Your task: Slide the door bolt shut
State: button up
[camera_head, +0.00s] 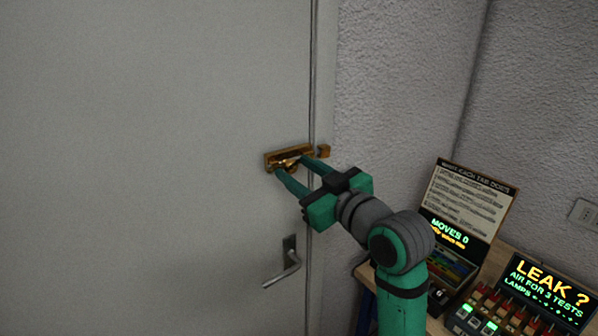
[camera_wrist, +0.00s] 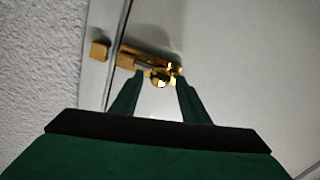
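The brass door bolt (camera_head: 287,155) is mounted on the grey door (camera_head: 150,150) near its right edge, above the handle. In the wrist view the bolt (camera_wrist: 150,62) has a round knob (camera_wrist: 160,81), which lies between my fingertips. A brass catch (camera_head: 323,151) sits on the frame to the right; it also shows in the wrist view (camera_wrist: 99,50). In the wrist view a gap separates the bolt plate from the catch. My gripper (camera_head: 289,164) is open, with its green fingers either side of the knob. Whether a finger touches it I cannot tell.
A door handle (camera_head: 287,264) is below the bolt. A textured wall (camera_head: 395,80) is to the right. A bench with a printed board (camera_head: 465,200), a lit "LEAK ?" display (camera_head: 545,290) and small switches stands at the lower right, beside my arm.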

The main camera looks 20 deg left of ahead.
grip_shut()
jog(key=shift+w+d, duration=1.15)
jog(key=shift+w, duration=0.25)
jog(key=shift+o, duration=1.3)
grip_release()
jog(key=v, duration=1)
jog(key=shift+s+d, duration=0.25)
jog(key=shift+d, duration=0.05)
